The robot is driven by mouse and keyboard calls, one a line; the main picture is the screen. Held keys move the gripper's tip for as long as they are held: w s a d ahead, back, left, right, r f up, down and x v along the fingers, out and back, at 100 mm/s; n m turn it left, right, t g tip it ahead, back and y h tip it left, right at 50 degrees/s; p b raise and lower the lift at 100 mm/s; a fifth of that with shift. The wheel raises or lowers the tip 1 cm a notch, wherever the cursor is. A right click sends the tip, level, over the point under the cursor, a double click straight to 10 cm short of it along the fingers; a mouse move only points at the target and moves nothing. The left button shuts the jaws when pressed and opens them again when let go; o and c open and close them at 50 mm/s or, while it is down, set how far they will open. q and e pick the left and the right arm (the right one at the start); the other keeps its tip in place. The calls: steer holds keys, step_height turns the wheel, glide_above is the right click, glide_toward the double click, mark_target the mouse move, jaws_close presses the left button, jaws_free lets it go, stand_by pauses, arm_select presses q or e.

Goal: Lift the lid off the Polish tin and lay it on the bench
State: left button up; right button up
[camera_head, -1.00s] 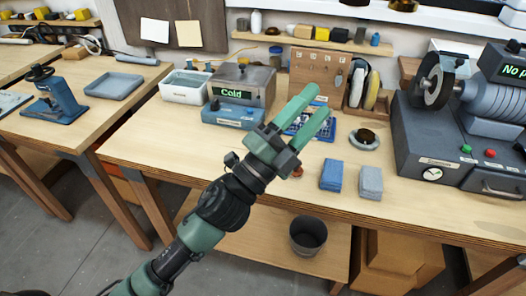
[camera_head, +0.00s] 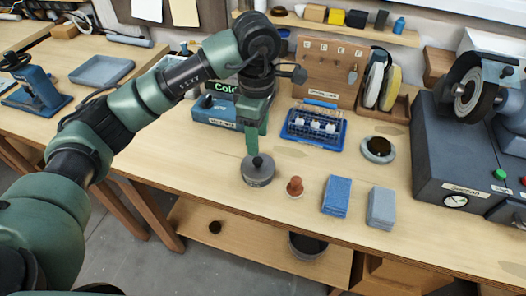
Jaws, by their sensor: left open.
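A small round grey tin (camera_head: 258,178) stands on the bench (camera_head: 200,160), left of a reddish-brown knobbed piece. Its lid is on, with a dark round knob (camera_head: 257,161) on top; its label is too small to read. My left gripper (camera_head: 254,148) points down from above, right over the tin. Its green fingers are seen nearly edge-on, so the gap between them is hard to see; they are open. The fingertips are at or just above the knob; I cannot tell whether they touch it. My right gripper is not in view.
The reddish-brown piece (camera_head: 294,187), a blue block (camera_head: 337,195) and a grey block (camera_head: 381,207) stand to the right. Behind are a blue tray (camera_head: 313,138) and a round dish (camera_head: 378,150). A grinder (camera_head: 450,140) fills the right. Bare bench lies left of the tin.

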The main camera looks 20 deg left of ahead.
mark_target(257, 160)
arm_select(q)
steer(key=shift+s+f+p, duration=0.3)
steer(key=shift+s+f, duration=0.35)
steer(key=shift+s, duration=0.15)
steer(key=shift+w+a+f+p, duration=0.1)
steer(key=shift+w+f+p, duration=0.15)
steer(key=shift+f+p, duration=0.65)
steer(key=f, duration=0.3)
steer(key=shift+w, duration=0.4)
steer(key=shift+f, duration=0.4)
jaws_close()
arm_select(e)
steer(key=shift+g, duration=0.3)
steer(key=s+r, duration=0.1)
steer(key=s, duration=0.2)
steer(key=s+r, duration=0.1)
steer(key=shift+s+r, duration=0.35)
